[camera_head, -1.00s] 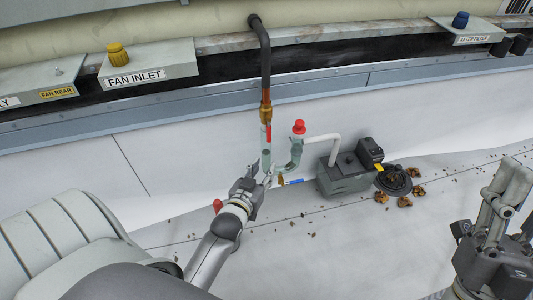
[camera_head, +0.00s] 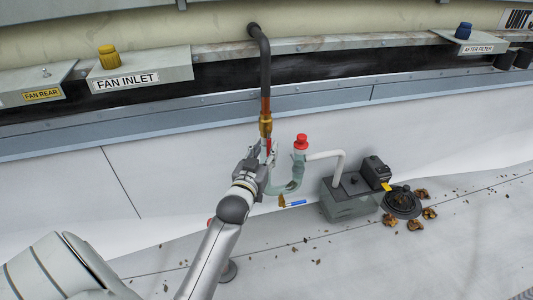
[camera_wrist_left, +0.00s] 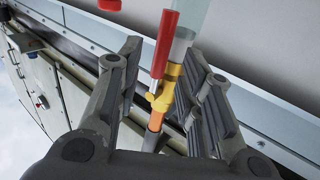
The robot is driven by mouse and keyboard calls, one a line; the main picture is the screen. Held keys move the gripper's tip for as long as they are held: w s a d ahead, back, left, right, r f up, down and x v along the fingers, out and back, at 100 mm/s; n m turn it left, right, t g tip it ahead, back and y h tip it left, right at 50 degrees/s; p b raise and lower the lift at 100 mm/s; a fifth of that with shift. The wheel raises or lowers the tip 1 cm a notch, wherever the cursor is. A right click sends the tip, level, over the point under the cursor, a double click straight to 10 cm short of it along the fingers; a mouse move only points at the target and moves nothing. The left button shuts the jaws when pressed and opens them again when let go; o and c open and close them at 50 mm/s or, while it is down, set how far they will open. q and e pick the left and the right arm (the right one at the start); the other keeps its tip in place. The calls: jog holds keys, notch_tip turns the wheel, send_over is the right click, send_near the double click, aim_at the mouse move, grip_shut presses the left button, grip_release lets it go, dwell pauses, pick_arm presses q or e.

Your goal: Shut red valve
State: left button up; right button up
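The red valve handle (camera_head: 269,146) is a narrow red lever at the brass fitting (camera_head: 265,124) below the dark vertical pipe. In the left wrist view the red handle (camera_wrist_left: 166,45) lies lengthwise along the pipe beside the yellow brass valve body (camera_wrist_left: 169,88). My left gripper (camera_head: 262,150) is at the pipe just below the brass fitting. In the wrist view its fingers (camera_wrist_left: 160,55) are spread, with the handle and pipe showing in the gap. I cannot tell whether a finger touches the handle. My right gripper is not in view.
A red cap (camera_head: 301,141) tops the greenish U-shaped pipe (camera_head: 293,185) to the right. A blue-handled valve (camera_head: 295,203) is low beside it. A grey pump box (camera_head: 350,198) and a drain with scattered leaves (camera_head: 402,203) stand further right. The white wall left of the pipe is clear.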

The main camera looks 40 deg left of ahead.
pick_arm(q)
jog(key=shift+x, duration=0.85)
grip_shut()
